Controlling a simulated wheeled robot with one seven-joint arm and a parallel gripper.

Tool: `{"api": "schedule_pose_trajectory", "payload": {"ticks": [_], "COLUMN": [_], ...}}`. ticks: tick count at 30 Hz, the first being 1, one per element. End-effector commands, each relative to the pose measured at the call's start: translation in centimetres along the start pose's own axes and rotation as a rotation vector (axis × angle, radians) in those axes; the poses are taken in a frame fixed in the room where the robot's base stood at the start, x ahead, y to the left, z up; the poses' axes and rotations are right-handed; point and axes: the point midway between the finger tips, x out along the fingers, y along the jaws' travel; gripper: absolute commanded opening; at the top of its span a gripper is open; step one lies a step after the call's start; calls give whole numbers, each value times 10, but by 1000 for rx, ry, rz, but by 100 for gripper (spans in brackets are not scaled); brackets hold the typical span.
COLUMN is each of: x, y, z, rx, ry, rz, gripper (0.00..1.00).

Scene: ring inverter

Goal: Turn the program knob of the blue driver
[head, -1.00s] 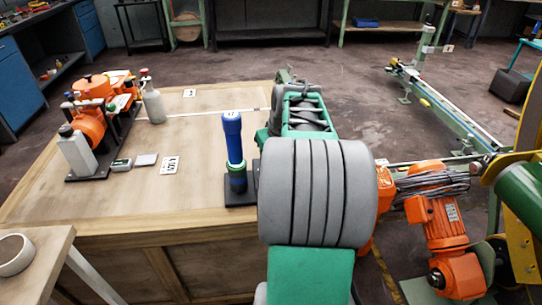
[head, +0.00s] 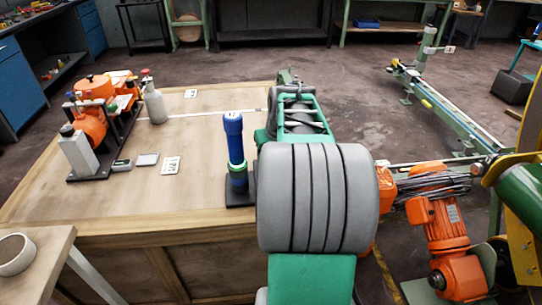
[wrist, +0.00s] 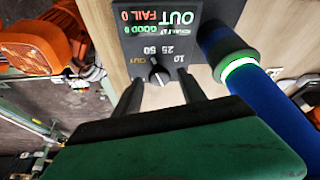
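The blue driver (head: 234,140) stands upright in a black base (head: 240,194) at the table's near right. In the wrist view the driver (wrist: 268,100) is at the right, with a glowing green ring near its socket. Its black panel (wrist: 205,12) shows GOOD 0, FAIL 0 and OUT. The round dark program knob (wrist: 158,74) is below the lettering, with numbers around it; I cannot read its pointer for certain. My gripper (wrist: 160,82) is open, its two dark fingers on either side of the knob and apart from it in the picture. My arm hides the gripper in the head view.
Orange machines (head: 93,125), a grey bottle (head: 154,103) and a white label card (head: 171,166) are on the table's left. An orange motor (head: 436,225) stands off its right side. The table's middle is clear.

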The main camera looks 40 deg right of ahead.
Motion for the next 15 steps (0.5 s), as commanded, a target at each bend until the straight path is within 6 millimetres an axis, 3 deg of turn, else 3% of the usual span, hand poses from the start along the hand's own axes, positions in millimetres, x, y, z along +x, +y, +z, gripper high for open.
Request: {"api": "schedule_pose_trajectory", "payload": {"ticks": [8,11,15], "x": [-1,-11,-40], "y": [0,0,1], "z": [0,-1,-1], "rx": [0,0,1], "ry": [-1,0,2], "rz": [0,0,1], "gripper": [52,52,52]}}
